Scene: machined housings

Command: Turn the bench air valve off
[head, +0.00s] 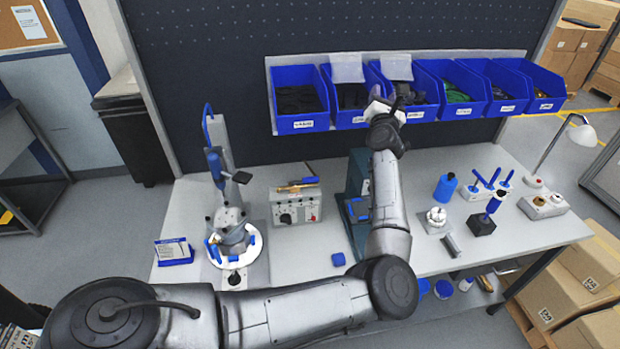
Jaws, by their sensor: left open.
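I cannot pick out the bench air valve with certainty in the head view. A grey box (296,209) with a dark round knob and a small red part on its front stands left of the bench middle. A smaller grey box (543,206) with round brass-coloured tops sits at the right end. My left gripper (388,100) is raised at the back, in front of the blue bins, well above the bench and apart from both boxes. It is open, with nothing seen between its fingers. Its wrist and arm hide part of the bench and bins behind. My right gripper is out of view.
Blue bins (302,124) of small parts hang along the dark pegboard (220,60). A blue-handled fixture (235,243) stands at left, a dark green press (357,190) beside my forearm. Several small tools and a lamp (583,134) fill the right side. The bench's front middle has some bare surface.

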